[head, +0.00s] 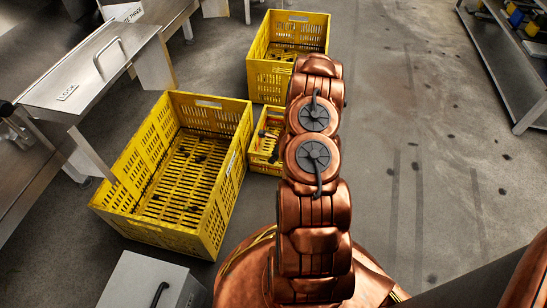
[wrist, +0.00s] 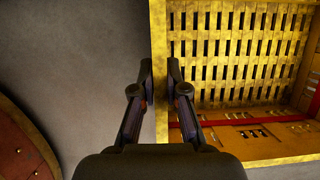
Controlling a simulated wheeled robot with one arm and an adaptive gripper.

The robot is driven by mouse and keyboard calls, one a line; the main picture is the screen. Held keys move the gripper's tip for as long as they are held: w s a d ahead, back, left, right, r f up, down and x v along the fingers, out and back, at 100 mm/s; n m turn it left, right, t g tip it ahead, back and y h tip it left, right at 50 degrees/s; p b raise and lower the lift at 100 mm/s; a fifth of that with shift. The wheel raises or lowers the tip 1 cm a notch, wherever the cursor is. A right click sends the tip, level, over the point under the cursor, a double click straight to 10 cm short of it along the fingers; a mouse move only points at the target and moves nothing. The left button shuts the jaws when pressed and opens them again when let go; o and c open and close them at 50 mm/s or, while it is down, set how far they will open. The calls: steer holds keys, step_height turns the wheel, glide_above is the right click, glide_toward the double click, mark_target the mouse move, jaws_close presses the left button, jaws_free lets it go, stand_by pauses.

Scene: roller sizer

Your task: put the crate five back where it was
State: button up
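In the wrist view, my gripper (wrist: 160,82) has one finger on each side of a yellow crate's wall (wrist: 158,35). The fingers are close together and look shut on the rim. This crate has a slotted floor, with a red strip along its lower wall. In the head view my arm hides my gripper, so I cannot tell for sure which crate it holds. A large yellow crate (head: 222,203) stands front left, another yellow crate (head: 270,77) stands at the back, and a small yellow crate (head: 262,160) holding tools sits between them. No crate number is readable.
A metal machine with a handled lid (head: 90,80) stands along the left. A grey box (head: 150,285) is at the bottom left. A metal shelf (head: 510,70) stands at the upper right. The concrete floor (head: 420,140) on the right is clear.

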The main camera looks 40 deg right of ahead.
steer(key=o, duration=0.4)
steer(key=shift+r, duration=0.15)
